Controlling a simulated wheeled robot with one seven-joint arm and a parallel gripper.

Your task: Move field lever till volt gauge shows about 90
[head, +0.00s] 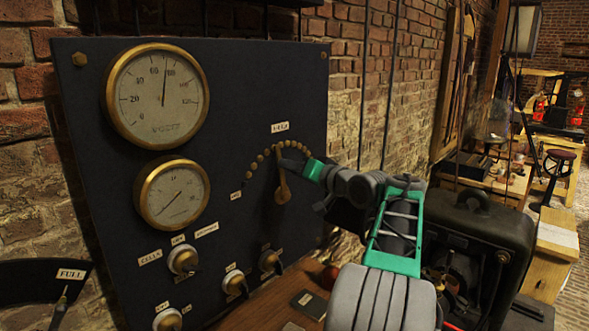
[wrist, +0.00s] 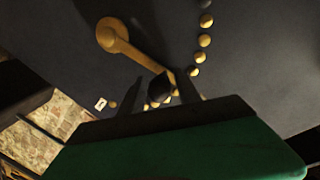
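The field lever (head: 283,187) is a brass arm with a round hub, standing nearly upright on the dark panel below an arc of brass studs. In the wrist view the lever (wrist: 133,48) runs from its hub to a dark knob (wrist: 160,86). My gripper (head: 293,164) is at the lever's upper end. In the wrist view its fingers (wrist: 158,102) stand either side of the knob, with gaps showing, so it looks open around it.
A smaller gauge (head: 172,194) sits below the large one. Several knobs, such as this one (head: 184,259), line the panel's lower part (head: 120,235). A wooden bench (head: 262,312) lies below. A dark machine (head: 478,245) stands at right, close to my arm.

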